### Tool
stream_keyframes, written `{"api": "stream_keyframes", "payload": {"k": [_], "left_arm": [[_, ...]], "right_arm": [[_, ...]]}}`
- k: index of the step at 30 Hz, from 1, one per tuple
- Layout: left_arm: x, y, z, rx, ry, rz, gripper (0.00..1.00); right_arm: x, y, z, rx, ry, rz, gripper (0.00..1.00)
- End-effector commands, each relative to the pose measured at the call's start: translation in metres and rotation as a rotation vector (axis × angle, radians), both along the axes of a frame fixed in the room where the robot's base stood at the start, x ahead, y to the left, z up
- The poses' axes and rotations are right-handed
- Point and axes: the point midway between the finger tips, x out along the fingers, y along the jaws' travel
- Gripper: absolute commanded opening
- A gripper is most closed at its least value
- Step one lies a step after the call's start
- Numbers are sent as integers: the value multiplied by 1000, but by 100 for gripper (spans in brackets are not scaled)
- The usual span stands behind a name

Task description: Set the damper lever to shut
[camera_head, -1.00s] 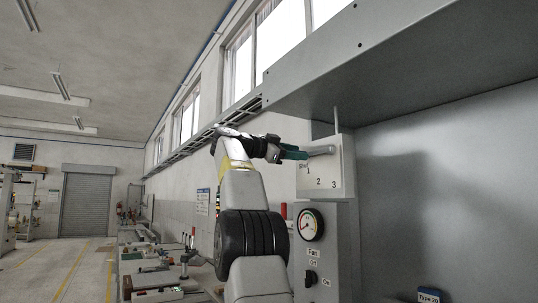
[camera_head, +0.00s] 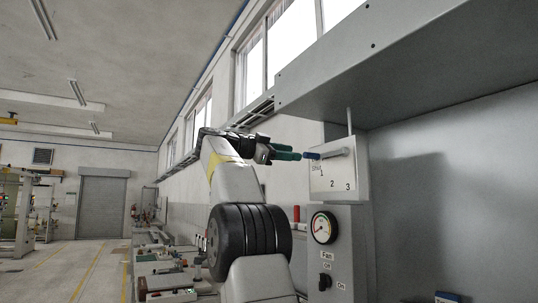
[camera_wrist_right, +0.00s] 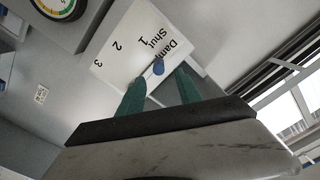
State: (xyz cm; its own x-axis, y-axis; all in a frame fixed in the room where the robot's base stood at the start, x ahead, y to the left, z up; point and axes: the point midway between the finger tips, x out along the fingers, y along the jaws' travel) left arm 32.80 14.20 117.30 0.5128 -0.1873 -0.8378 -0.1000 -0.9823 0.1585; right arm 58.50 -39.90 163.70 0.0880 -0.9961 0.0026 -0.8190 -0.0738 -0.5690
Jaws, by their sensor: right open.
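The damper lever (camera_head: 312,156) has a blue grip and a grey arm and points left, nearly level, across the upper part of a pale dial box (camera_head: 352,182). The box carries the marks Shut, 1, 2 and 3. The blue grip lies beside the Shut mark, above the 1. In the wrist view the lever's blue grip (camera_wrist_right: 158,67) is seen end-on by the Shut and 1 marks. My right gripper (camera_head: 288,153) has green fingers and is open, just left of the grip. My left gripper is out of view.
A round gauge (camera_head: 323,227) and a fan switch (camera_head: 324,282) sit on the panel below the box. A grey hood (camera_head: 420,55) overhangs from above right. A bench with equipment (camera_head: 160,262) runs along the wall at left.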

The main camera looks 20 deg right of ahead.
Motion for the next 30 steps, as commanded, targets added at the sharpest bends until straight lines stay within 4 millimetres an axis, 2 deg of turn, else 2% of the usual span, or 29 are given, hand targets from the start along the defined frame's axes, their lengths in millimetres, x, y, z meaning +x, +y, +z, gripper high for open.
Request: {"api": "stream_keyframes", "payload": {"k": [11, 14, 16, 20, 23, 26, 30], "left_arm": [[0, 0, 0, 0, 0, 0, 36], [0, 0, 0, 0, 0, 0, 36], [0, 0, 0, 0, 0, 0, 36], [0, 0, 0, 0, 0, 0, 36], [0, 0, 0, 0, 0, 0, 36], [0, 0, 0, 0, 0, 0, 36], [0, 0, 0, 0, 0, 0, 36]], "right_arm": [[0, -1, 0, 1, 1, 1, 41], [1, -6, -6, 22, 37, 18, 41], [2, -13, -18, 59, 103, 56, 41], [4, -25, -61, 172, 304, 195, 41], [0, -24, -104, 261, 479, 344, 41], [-10, -11, -148, 333, 633, 509, 41], [-34, 23, -208, 403, 816, 752, 41]]}}
